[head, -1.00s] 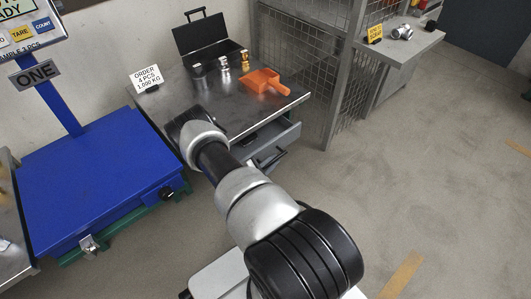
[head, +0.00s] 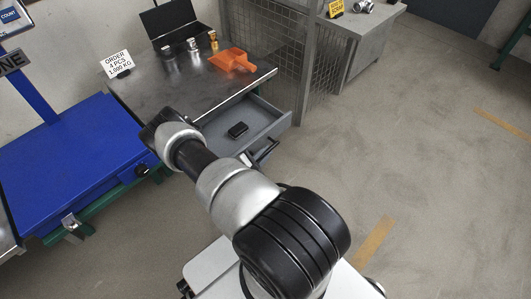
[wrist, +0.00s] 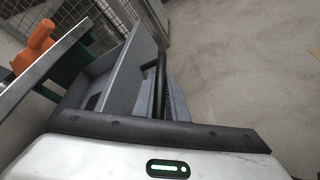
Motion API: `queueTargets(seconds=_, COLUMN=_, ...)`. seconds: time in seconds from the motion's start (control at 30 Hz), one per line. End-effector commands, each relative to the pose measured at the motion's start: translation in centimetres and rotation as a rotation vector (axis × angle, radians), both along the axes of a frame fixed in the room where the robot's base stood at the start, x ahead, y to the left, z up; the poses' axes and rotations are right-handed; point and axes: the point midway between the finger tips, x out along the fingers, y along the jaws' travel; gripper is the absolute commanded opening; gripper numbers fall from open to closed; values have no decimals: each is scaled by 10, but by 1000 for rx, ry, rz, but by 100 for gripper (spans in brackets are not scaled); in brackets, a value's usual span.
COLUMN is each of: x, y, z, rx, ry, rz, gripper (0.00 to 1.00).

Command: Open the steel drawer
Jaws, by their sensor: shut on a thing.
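The steel drawer (head: 258,119) under the bench stands well out, with its grey inside showing in the head view. A small black object (head: 238,130) lies in it. Its black bar handle (head: 267,151) is on the front, partly hidden by my arm. In the wrist view the drawer (wrist: 128,75) is at the left of centre and the handle (wrist: 161,72) runs toward me. My gripper (wrist: 163,98) is shut on the handle, its fingers on either side of the bar.
The steel bench top (head: 180,85) holds an orange scoop (head: 232,60), small metal parts, an open black case (head: 180,28) and an order sign (head: 117,64). A blue scale (head: 70,165) is at left. A wire cage (head: 270,40) stands behind. The floor at right is clear.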

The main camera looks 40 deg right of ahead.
Motion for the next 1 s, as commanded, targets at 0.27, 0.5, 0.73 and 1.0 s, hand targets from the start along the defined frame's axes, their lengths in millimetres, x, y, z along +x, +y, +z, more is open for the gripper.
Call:
queueTargets(seconds=0.27, x=0, y=1, z=0, rx=0, ry=-1, rz=0, gripper=16)
queueTargets(seconds=0.5, x=0, y=0, z=0, rx=0, ry=0, rz=0, gripper=31)
queueTargets(seconds=0.73, x=-1, y=5, z=2, rx=1, ry=0, rz=1, gripper=31)
queueTargets(seconds=1.0, x=-15, y=50, z=19, rx=1, ry=1, rz=5, gripper=31)
